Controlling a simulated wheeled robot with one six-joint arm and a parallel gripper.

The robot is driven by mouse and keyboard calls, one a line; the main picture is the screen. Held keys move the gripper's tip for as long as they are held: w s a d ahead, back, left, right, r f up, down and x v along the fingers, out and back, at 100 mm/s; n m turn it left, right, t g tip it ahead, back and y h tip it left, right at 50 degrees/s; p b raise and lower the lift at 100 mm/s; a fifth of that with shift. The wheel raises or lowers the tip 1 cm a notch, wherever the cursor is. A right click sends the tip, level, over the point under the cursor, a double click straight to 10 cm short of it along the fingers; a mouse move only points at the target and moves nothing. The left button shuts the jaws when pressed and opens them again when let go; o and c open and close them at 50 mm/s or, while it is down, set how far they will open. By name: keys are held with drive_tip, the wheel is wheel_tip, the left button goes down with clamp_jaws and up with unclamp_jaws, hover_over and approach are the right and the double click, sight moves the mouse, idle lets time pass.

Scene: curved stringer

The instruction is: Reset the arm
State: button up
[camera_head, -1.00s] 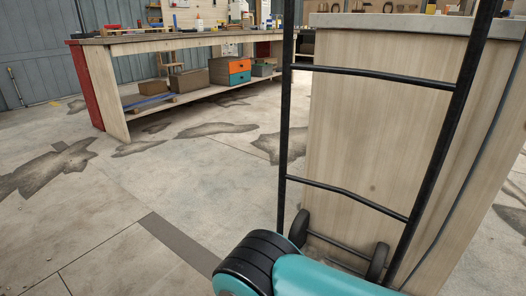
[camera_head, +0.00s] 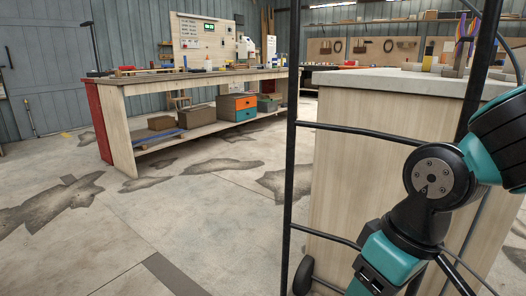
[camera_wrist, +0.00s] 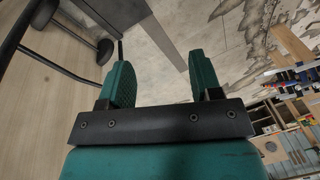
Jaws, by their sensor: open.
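My gripper (camera_wrist: 160,82) shows in the wrist view with its two green fingers spread apart. It is open and nothing is between the fingers. Beyond the fingers lie the concrete floor and a dark strip. In the head view, my teal and black arm rises at the lower right, in front of a black hand truck (camera_head: 292,190). The gripper itself cannot be made out in the head view.
The hand truck stands close, before a wooden workbench (camera_head: 350,160) on the right; its wheels show in the wrist view (camera_wrist: 103,50). A long workbench (camera_head: 195,78) with boxes on its lower shelf stands at the back left. Floor (camera_head: 200,225) at the left is clear.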

drive_tip(key=s+r+y+p, duration=0.1)
drive_tip(key=s+r+p, duration=0.1)
drive_tip(key=s+r, duration=0.45)
wheel_tip(320, 180, up, 36)
drive_tip(key=p, duration=3.6)
drive_tip(key=shift+p, duration=0.35)
drive_tip(key=shift+w, duration=0.1)
